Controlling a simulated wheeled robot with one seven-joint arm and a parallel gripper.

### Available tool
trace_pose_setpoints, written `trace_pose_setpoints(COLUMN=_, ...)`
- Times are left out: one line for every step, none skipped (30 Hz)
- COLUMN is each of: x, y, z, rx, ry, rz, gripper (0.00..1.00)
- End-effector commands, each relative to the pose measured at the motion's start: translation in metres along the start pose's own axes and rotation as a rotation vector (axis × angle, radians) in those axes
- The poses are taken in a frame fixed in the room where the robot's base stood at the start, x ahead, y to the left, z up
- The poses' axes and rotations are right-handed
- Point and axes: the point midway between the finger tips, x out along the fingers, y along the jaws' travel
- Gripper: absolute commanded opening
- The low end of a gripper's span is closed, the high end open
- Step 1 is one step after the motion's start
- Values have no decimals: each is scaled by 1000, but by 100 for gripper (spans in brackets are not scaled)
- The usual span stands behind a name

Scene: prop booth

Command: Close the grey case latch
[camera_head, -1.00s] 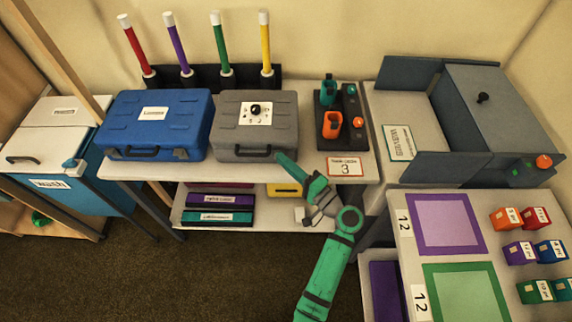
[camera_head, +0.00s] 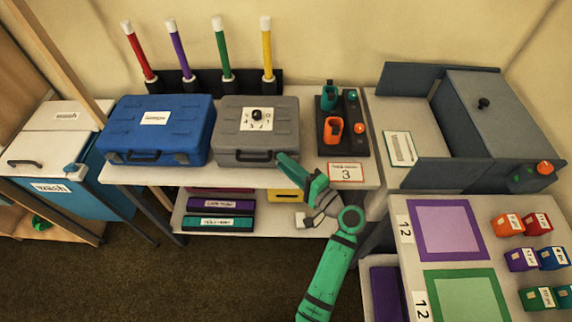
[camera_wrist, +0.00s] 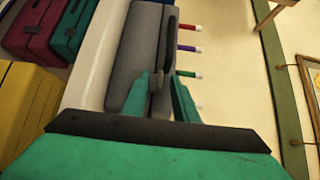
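The grey case (camera_head: 284,120) sits lid down on the table, with a dark handle (camera_head: 243,158) on its front and a dial on a white label on top. My gripper (camera_head: 286,163) is at the case's front right corner, and its green finger hides that part of the front. In the wrist view, my gripper (camera_wrist: 162,80) has its two green fingers apart, pointing at the case (camera_wrist: 138,55). A small grey tab (camera_wrist: 156,80), seemingly the latch, shows between the fingertips. I cannot tell whether a finger touches it, or its exact position.
A blue case (camera_head: 155,130) stands close at the left. A dark holder with an orange and a green tool (camera_head: 331,128) stands at the right, behind a sign reading 3 (camera_head: 346,173). Colored boxes (camera_head: 220,222) lie on the shelf below. Upright colored sticks (camera_head: 222,50) stand behind.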

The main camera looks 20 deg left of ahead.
Motion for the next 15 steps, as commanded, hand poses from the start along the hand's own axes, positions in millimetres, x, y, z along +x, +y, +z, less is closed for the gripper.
trace_pose_setpoints(x=-1, y=0, z=0, rx=0, ry=1, rz=0, gripper=27)
trace_pose_setpoints(x=-2, y=0, z=0, rx=0, ry=1, rz=0, gripper=27)
trace_pose_setpoints(x=-4, y=0, z=0, rx=0, ry=1, rz=0, gripper=27)
trace_pose_setpoints(x=-7, y=0, z=0, rx=0, ry=1, rz=0, gripper=27)
trace_pose_setpoints(x=-10, y=0, z=0, rx=1, ry=1, rz=0, gripper=27)
trace_pose_setpoints(x=-15, y=0, z=0, rx=1, ry=2, rz=0, gripper=27)
trace_pose_setpoints(x=-20, y=0, z=0, rx=1, ry=3, rz=0, gripper=27)
trace_pose_setpoints(x=-24, y=0, z=0, rx=1, ry=2, rz=0, gripper=27)
trace_pose_setpoints(x=-32, y=0, z=0, rx=0, ry=2, rz=-1, gripper=27)
trace_pose_setpoints(x=-38, y=0, z=0, rx=0, ry=3, rz=-1, gripper=27)
trace_pose_setpoints(x=-44, y=0, z=0, rx=0, ry=2, rz=0, gripper=27)
trace_pose_setpoints(x=-51, y=0, z=0, rx=0, ry=3, rz=0, gripper=27)
trace_pose_setpoints(x=-57, y=0, z=0, rx=1, ry=2, rz=0, gripper=27)
trace_pose_setpoints(x=-63, y=0, z=0, rx=1, ry=2, rz=0, gripper=27)
trace_pose_setpoints(x=-70, y=0, z=0, rx=1, ry=1, rz=0, gripper=27)
